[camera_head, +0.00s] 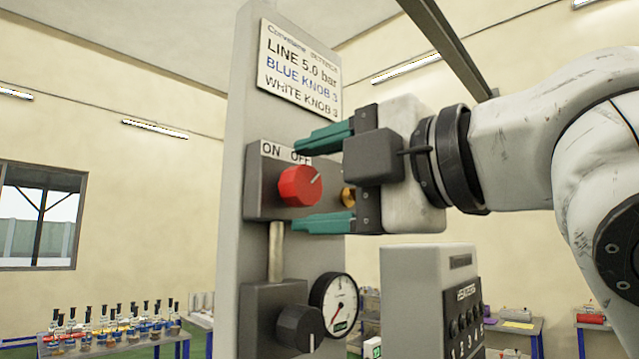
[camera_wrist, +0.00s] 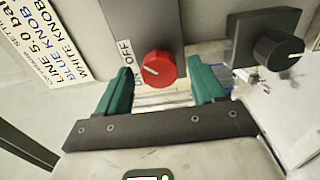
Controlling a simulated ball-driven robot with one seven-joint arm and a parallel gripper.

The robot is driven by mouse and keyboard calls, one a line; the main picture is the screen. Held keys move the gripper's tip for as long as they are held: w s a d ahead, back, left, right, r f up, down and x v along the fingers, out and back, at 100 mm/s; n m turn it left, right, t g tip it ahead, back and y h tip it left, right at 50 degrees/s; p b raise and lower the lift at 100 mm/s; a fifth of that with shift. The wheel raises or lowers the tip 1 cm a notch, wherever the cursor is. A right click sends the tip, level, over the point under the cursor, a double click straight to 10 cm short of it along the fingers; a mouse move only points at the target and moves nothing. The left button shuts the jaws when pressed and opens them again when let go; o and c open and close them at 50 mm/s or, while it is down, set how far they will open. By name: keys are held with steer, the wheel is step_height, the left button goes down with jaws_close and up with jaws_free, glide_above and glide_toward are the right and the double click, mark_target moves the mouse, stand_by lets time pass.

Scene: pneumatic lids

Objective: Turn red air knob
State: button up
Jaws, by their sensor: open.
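The red air knob (camera_head: 300,186) sits on a dark grey box on the grey upright panel, under an ON/OFF label (camera_head: 286,153). Its white mark points up and right, toward OFF. My gripper (camera_head: 297,187) is open, with one green finger above the knob and one below it in the head view. In the wrist view the red knob (camera_wrist: 159,68) shows between the fingertips of my gripper (camera_wrist: 160,72), with a gap visible on each side. I cannot tell exactly how deep the fingertips reach along the knob.
A black knob (camera_head: 300,328) on a grey box and a round gauge (camera_head: 335,303) are below. A sign (camera_head: 300,68) is above. A grey box with several black knobs (camera_head: 468,322) stands below my gripper. A table with bottles (camera_head: 110,335) is at left.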

steer(key=b+v, duration=0.2)
steer(key=v, duration=0.8)
steer(key=shift+d+b, duration=0.2)
steer(key=shift+b, duration=0.1)
steer(key=shift+s, duration=0.15)
